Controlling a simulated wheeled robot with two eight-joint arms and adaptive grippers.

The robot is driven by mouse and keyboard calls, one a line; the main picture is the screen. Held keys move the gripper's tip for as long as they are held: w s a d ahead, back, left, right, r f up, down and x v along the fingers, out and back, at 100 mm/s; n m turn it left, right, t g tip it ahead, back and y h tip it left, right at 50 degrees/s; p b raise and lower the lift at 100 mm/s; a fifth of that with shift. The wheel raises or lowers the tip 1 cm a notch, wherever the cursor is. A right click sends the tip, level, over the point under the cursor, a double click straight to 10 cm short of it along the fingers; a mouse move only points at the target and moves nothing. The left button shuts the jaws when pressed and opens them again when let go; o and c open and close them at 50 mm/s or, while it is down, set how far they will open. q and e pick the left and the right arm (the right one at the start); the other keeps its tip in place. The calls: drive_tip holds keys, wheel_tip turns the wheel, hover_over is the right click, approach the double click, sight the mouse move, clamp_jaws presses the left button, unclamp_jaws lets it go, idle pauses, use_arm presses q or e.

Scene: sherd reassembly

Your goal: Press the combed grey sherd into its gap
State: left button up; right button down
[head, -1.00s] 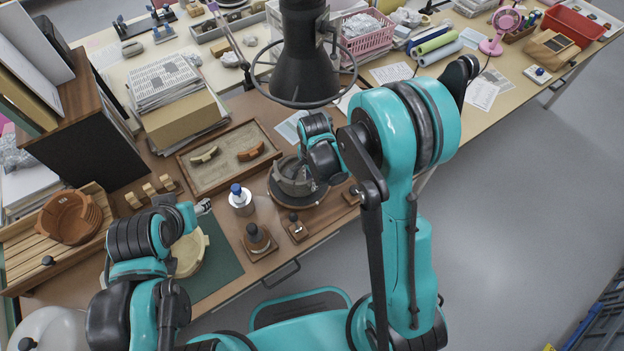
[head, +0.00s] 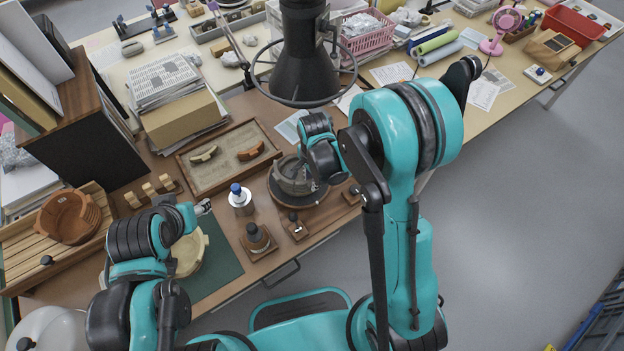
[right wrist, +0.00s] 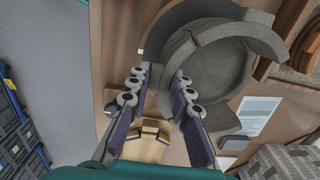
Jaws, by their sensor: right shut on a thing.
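The grey bowl (head: 284,184) stands on a dark round turntable (head: 306,202) at the table's front middle. In the right wrist view the bowl (right wrist: 221,72) shows from above with a broken, uneven rim. My right gripper (right wrist: 160,84) is at the bowl's wall, its two padded fingers shut on the grey sherd (right wrist: 167,98), which is mostly hidden between them. I cannot tell whether the sherd is seated in the gap, and its combing is not clear. My left gripper (head: 203,207) is left of the blue-capped bottle, away from the bowl; its fingers are too small to read.
A blue-capped bottle (head: 240,200) and wooden stands with dark knobs (head: 258,241) are left of the turntable. A shallow tray (head: 222,174) holds a cream and a brown sherd. A cream bowl (head: 190,254) sits on a green mat (head: 222,264). A dark lamp (head: 305,65) hangs behind.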

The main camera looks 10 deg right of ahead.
drive_tip(key=c, duration=1.3)
unclamp_jaws()
wheel_tip(320, 180, up, 12)
drive_tip(key=shift+s, duration=0.15)
drive_tip(key=shift+d, duration=0.1)
